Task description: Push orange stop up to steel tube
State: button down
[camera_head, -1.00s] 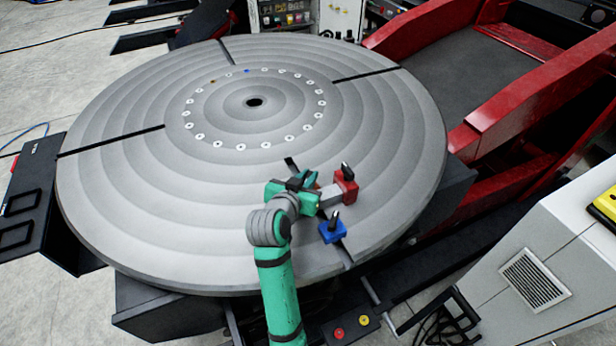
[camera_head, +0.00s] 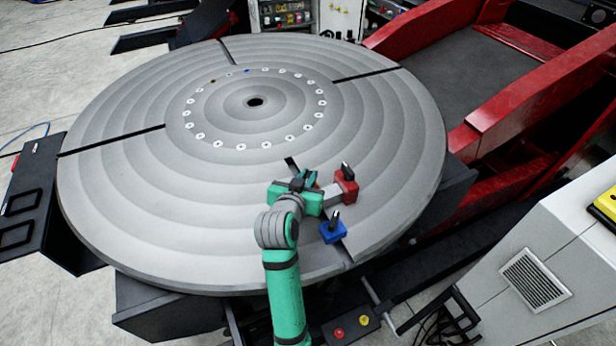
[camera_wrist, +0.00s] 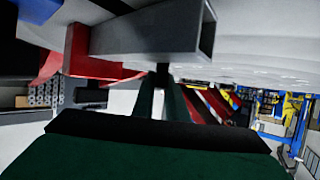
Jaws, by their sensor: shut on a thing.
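The steel tube (camera_head: 331,196) is a short grey square tube lying on the round table, against the red stop (camera_head: 348,184). In the wrist view the tube (camera_wrist: 140,32) shows its open end, with red (camera_wrist: 95,68) beside it. The orange stop (camera_head: 317,183) shows only as a small orange patch behind my gripper, so its contact with the tube cannot be told. My gripper (camera_head: 309,181) is at the left of the tube. In the wrist view its green fingers (camera_wrist: 162,90) close on a dark post, apparently the orange stop's handle.
A blue stop (camera_head: 332,231) with a dark handle stands in front of the tube, near the table's slot. The grey round table (camera_head: 120,190) is clear to the left and back. Red machine frames (camera_head: 530,105) stand at the right.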

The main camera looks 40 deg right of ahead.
jog(key=shift+d+f, duration=0.1)
jog(key=shift+s, duration=0.35)
jog(key=c, duration=1.7)
grip_release()
jog(key=shift+o, duration=0.7)
jog(key=o, duration=0.4)
jog(key=shift+c, duration=0.2)
notch_tip(320, 180, up, 7)
jog(key=s+a, duration=0.1)
jog(key=a, duration=0.1)
jog(key=shift+s+a, duration=0.2)
jog(key=shift+s, duration=0.1)
jog(key=shift+d, duration=0.1)
